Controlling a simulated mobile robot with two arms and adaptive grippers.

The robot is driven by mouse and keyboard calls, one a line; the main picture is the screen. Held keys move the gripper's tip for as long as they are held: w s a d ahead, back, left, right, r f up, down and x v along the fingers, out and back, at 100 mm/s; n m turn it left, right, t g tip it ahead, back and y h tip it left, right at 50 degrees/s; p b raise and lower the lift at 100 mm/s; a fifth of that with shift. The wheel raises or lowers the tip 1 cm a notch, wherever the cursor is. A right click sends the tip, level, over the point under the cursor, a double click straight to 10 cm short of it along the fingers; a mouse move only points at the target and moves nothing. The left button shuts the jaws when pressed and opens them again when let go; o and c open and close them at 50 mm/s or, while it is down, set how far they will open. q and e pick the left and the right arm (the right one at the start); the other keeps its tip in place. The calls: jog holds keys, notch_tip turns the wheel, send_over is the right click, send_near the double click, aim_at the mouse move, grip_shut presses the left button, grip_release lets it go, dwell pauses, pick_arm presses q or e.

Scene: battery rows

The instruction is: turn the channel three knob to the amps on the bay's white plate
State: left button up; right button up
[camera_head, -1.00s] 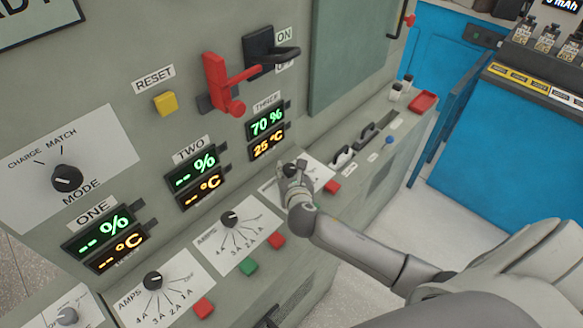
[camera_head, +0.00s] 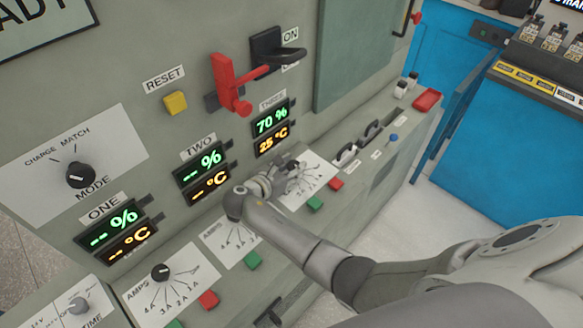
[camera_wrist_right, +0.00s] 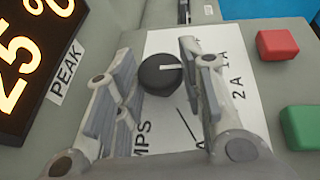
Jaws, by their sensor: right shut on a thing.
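The channel three knob (camera_wrist_right: 158,76) is a black round knob with a white pointer line, on a white amps dial plate (camera_head: 318,172) under the display marked THREE. My right gripper (camera_head: 283,180) is shut on the knob, with one finger on each side of it in the right wrist view. There the pointer points right, toward the 1A side; a finger hides part of the scale. The THREE display (camera_head: 271,122) reads 70 % and 25 °C. I cannot make out a bay's white plate with an amps figure. My left gripper is not in view.
A red button (camera_wrist_right: 278,45) and a green button (camera_wrist_right: 301,127) sit beside the dial. My right wrist covers the channel two knob. The channel one knob (camera_head: 160,272), red lever (camera_head: 228,88) and black switch handle (camera_head: 280,55) are nearby. A blue bay (camera_head: 530,140) stands at right.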

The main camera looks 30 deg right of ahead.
dwell(0.3)
jog(key=o, duration=1)
jog(key=shift+g, duration=0.3)
jog(key=v, duration=0.7)
jog(key=shift+a, duration=0.25)
jog(key=shift+s, duration=0.1)
